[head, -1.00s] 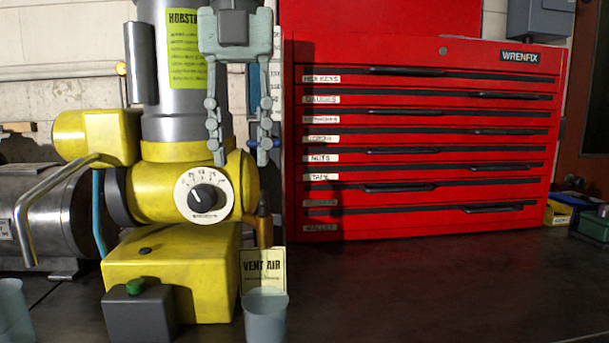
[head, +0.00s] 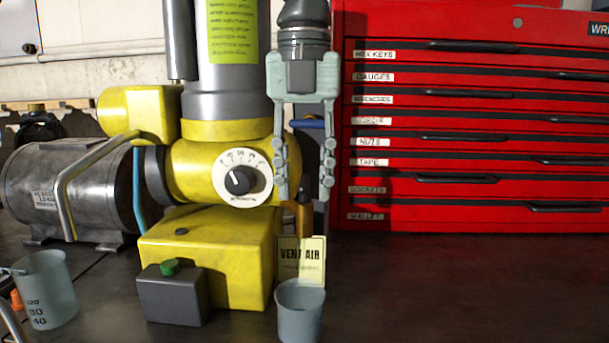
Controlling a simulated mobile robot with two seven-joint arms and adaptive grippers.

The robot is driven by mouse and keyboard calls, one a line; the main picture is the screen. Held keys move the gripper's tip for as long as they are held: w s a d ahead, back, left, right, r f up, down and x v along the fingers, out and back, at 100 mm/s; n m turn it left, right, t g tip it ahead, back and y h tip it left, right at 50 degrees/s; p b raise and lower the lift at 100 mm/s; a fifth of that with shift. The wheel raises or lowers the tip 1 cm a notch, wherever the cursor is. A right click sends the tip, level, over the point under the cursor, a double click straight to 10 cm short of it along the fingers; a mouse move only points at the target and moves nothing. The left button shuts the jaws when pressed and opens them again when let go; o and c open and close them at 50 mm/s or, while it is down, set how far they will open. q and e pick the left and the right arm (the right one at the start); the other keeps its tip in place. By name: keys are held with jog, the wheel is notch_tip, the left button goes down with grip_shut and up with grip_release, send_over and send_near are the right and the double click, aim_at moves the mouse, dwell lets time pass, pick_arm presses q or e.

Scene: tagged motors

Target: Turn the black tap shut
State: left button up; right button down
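My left gripper (head: 304,192) hangs fingers down at the right side of the yellow machine (head: 205,245). Its two fingers are apart. A small dark part (head: 304,194) on top of a brown-orange piece (head: 304,218) shows between and just below the fingertips; it may be the black tap, but it is too small and partly covered to be sure. I cannot tell whether a finger touches it. A cream "VENT AIR" tag (head: 302,262) is just below. A black dial knob (head: 239,180) on a white scale faces me, left of the fingers. My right gripper is out of view.
A blue handle (head: 311,123) shows partly behind my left gripper. A grey cup (head: 300,310) stands in front of the tag. A grey box with a green button (head: 170,267), a measuring beaker (head: 47,290) and a red drawer cabinet (head: 470,215) flank the machine. The tabletop at right is clear.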

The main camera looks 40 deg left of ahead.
pick_arm(q)
grip_shut()
jog(key=shift+m, duration=0.3)
jog(key=m, duration=0.8)
jog(key=shift+m, duration=0.4)
jog(key=m, duration=0.4)
jog(key=shift+m, duration=2.3)
